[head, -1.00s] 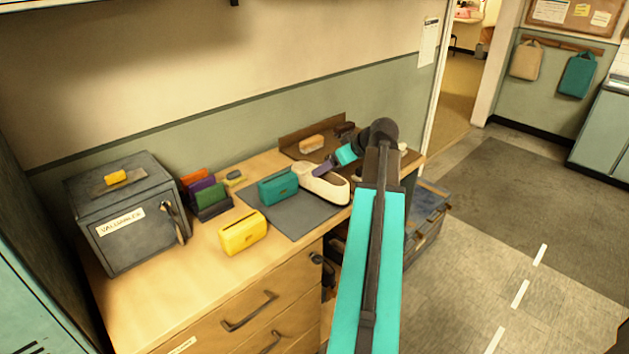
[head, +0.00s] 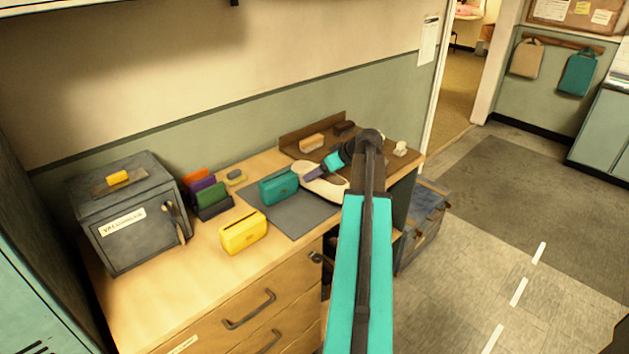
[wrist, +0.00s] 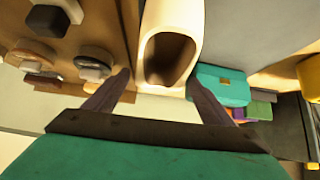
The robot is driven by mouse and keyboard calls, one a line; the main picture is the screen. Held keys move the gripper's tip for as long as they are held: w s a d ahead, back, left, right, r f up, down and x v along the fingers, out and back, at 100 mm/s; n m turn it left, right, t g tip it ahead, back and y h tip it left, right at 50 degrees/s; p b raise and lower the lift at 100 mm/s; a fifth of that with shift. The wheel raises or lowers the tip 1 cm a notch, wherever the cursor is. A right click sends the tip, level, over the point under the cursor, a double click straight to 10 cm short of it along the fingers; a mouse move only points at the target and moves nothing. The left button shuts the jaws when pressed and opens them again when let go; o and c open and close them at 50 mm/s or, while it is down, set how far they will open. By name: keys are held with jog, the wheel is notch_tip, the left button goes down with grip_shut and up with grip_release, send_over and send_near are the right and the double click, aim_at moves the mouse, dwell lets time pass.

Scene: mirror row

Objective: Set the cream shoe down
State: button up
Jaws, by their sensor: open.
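The cream shoe (head: 325,190) is at the right edge of the grey mat (head: 290,220) on the wooden desk. Its dark opening shows in the wrist view (wrist: 170,25). My gripper (head: 310,175) is at the heel end of the shoe, low over the desk. In the wrist view my gripper (wrist: 158,85) is open, with its two purple fingers spread either side of the shoe's heel. The right finger is very close to the shoe; I cannot tell if it touches. The left finger is apart from it. The shoe's underside is hidden.
A teal pouch (head: 278,187) stands beside the shoe, and a yellow pouch (head: 243,232) is nearer the front. A brown tray (head: 300,151) with brushes lies behind. A grey safe (head: 128,212) is at the left. The desk front between safe and yellow pouch is clear.

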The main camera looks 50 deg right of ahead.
jog(key=shift+p+x, duration=0.95)
jog(key=shift+x, duration=1.55)
jog(key=c, duration=1.2)
jog(key=shift+r+b, duration=1.15)
jog(key=shift+r, duration=3.85)
